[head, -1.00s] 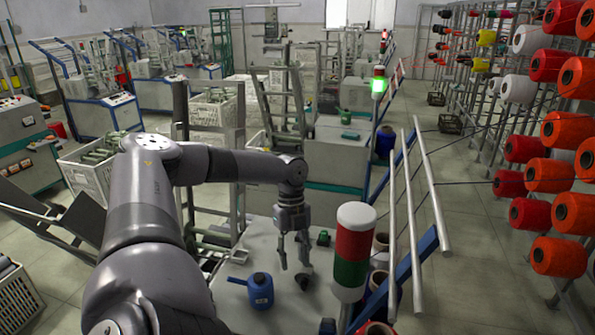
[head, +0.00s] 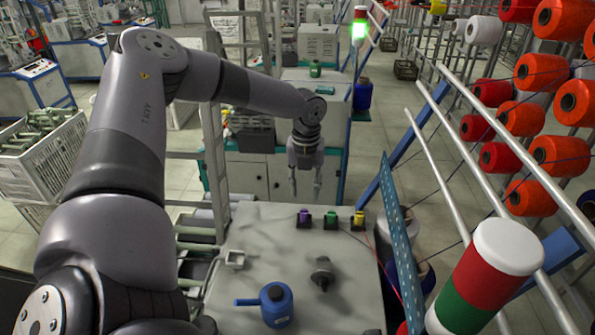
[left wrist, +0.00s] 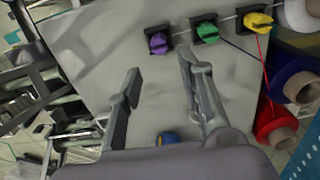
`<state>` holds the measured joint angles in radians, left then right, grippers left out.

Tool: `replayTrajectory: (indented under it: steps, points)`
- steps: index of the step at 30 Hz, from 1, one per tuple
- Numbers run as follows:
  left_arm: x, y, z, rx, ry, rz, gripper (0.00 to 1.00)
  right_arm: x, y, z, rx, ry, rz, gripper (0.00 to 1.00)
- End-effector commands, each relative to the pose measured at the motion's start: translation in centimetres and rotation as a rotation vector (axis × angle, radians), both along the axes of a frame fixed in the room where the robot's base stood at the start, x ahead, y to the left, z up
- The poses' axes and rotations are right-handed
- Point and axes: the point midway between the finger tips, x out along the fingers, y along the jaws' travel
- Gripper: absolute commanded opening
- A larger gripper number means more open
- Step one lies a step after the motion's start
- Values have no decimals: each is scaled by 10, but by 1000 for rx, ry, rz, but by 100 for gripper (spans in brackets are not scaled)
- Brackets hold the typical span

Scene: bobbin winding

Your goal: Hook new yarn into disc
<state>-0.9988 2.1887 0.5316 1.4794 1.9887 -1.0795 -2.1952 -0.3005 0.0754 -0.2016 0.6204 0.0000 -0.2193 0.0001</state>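Three small disc units, purple (head: 304,218), green (head: 331,219) and yellow (head: 357,220), stand in a row along the far edge of the grey table. The left wrist view shows them too: purple (left wrist: 158,43), green (left wrist: 206,32), yellow (left wrist: 257,22). A red yarn (left wrist: 262,62) runs from the yellow disc toward a red cone (left wrist: 275,125). A dark yarn runs from the green disc toward a blue cone (left wrist: 295,82). My left gripper (head: 304,190) is open and empty, fingers apart (left wrist: 160,78), above the table. My right gripper is out of view.
A blue oil can (head: 276,305) and a dark spindle-like part (head: 322,273) are on the table (head: 260,250). A perforated blue rail (head: 400,250) and a red, white and green signal lamp (head: 485,278) stand at the right. The table's middle is largely clear.

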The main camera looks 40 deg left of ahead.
Motion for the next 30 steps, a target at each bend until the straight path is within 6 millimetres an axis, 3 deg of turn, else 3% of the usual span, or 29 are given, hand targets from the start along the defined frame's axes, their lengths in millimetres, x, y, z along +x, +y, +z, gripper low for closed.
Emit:
replayTrajectory:
  steps: [3, 6, 10, 16, 21, 30]
  points:
    - [-1, 1, -16, 1, 3, 1, 35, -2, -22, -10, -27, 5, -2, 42]
    - [-1, 1, -28, 1, 3, 2, 35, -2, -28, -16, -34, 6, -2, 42]
    - [-1, 1, -45, 1, 3, 2, 35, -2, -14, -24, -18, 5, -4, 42]
    - [0, 1, -71, 0, 1, 3, 35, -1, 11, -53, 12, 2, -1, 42]
    - [0, 1, -80, 1, 1, 3, 35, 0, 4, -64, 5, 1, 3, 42]
    - [0, 1, -80, 0, 1, 3, 35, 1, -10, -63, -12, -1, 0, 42]
